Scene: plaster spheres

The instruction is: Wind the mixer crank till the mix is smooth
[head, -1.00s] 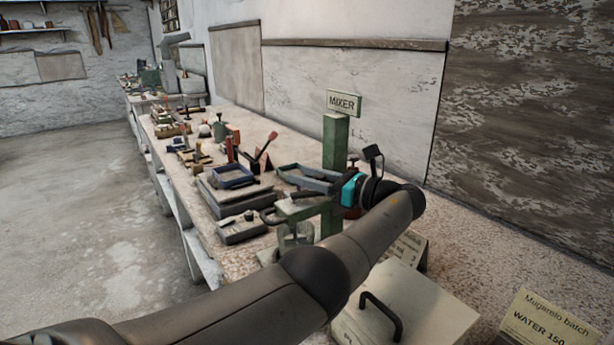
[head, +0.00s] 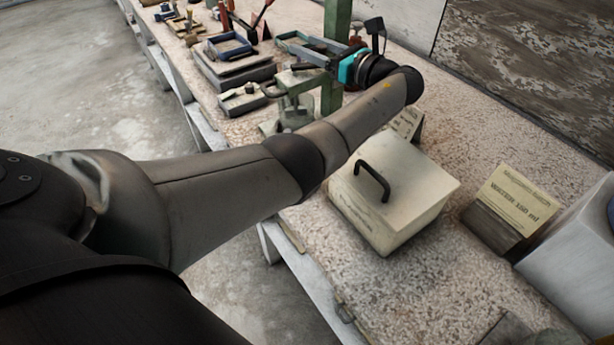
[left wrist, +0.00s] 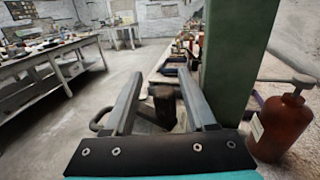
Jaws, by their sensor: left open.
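The mixer's green post (head: 336,35) stands on the bench, with a green arm (head: 300,82) and a clear vessel (head: 291,115) low at its left; I cannot make out the mix. In the left wrist view the post (left wrist: 232,60) rises just right of the fingers. The crank's dark grip (left wrist: 163,104) shows between the fingers, its bent rod (left wrist: 102,119) to the left. My left gripper (head: 282,42) reaches in beside the post, fingers apart; it also shows in the left wrist view (left wrist: 160,72). I cannot tell whether a finger touches the grip. My right gripper is out of view.
A lidded box with a black handle (head: 390,190) stands on the bench below my left forearm. A card (head: 514,200) and a pale block (head: 580,250) are at the right. Trays (head: 235,72) lie beyond the mixer. An orange-brown pump bottle (left wrist: 282,125) stands right of the post.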

